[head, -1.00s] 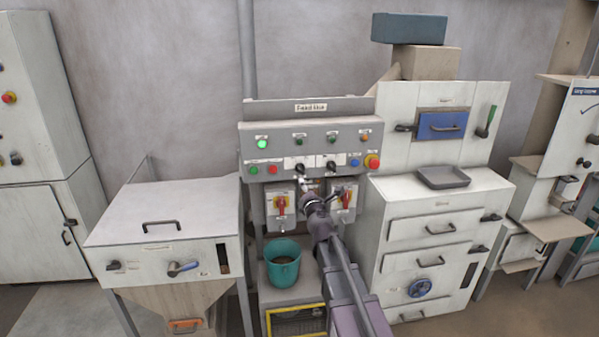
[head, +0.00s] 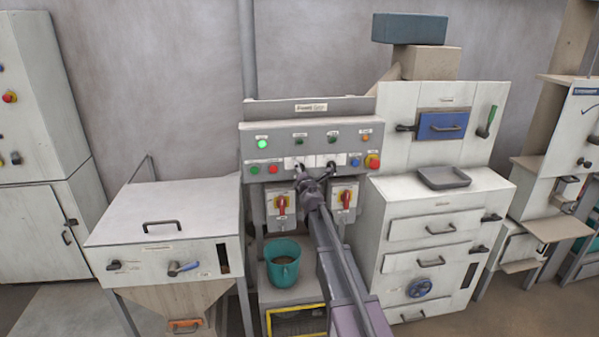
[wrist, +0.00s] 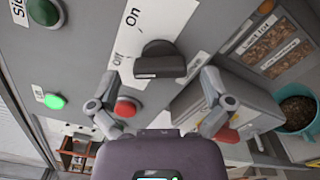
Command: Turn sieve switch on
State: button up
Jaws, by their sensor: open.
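The sieve switch (wrist: 160,62) is a dark rotary knob on the grey panel, on a white plate marked On and Off. It also shows in the head view as the left knob (head: 297,164). A dark green lamp (wrist: 45,12) with a partly cut label starting "Sie" is near it and looks unlit. My gripper (wrist: 158,80) is open and faces the knob, one finger on each side below it in the wrist view, apparently not touching. In the head view my gripper (head: 312,180) is just below the knobs.
A red button (wrist: 126,107) is close to the left finger. A green lamp (wrist: 54,101) is lit. A second knob (head: 331,162) is on the right.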

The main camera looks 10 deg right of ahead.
jog(key=shift+w, duration=0.6)
jog(key=c, duration=1.1)
jog(key=shift+a, duration=0.25)
jog(key=shift+d, duration=0.15)
